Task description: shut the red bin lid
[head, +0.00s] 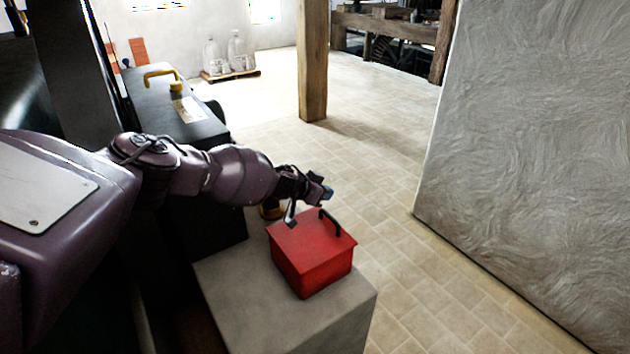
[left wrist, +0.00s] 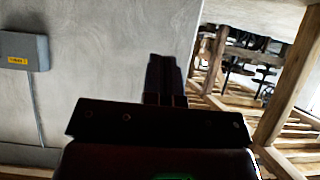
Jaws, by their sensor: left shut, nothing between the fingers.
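The red bin (head: 313,272) stands on a pale grey block in the head view. Its red lid (head: 300,236) lies flat across the top and looks shut, with no gap that I can see. A dark handle (head: 331,223) stands up from the lid. My left gripper (head: 326,192) is above the far edge of the lid, apart from the handle as far as I can tell. Its fingers also show in the left wrist view (left wrist: 166,78), together and empty. The bin is not in the left wrist view. My right gripper is in neither view.
The grey block (head: 235,285) has bare top left of the bin. A dark cabinet (head: 170,105) with a yellow-handled item (head: 165,78) stands behind my left arm. A wooden post (head: 312,60) and a rough grey wall (head: 530,150) flank open tiled floor (head: 385,180).

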